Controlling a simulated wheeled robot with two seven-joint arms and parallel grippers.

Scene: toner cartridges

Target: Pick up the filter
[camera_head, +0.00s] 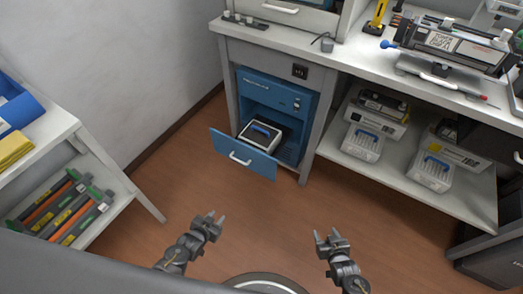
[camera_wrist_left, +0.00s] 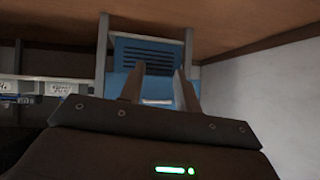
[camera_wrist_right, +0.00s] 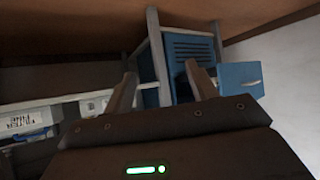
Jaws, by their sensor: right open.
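I cannot tell which is the task's filter. My left gripper (camera_head: 217,219) is open and empty over the floor, in front of the drawer. My right gripper (camera_head: 328,235) is open and empty over the floor to its right. Both are well apart from the boxes.
The blue unit (camera_head: 275,92) stands under a grey workbench (camera_head: 270,38) holding tools and a machine (camera_head: 445,45). A side rack (camera_head: 100,185) at left holds several coloured cartridges. The brown floor (camera_head: 270,205) between is clear.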

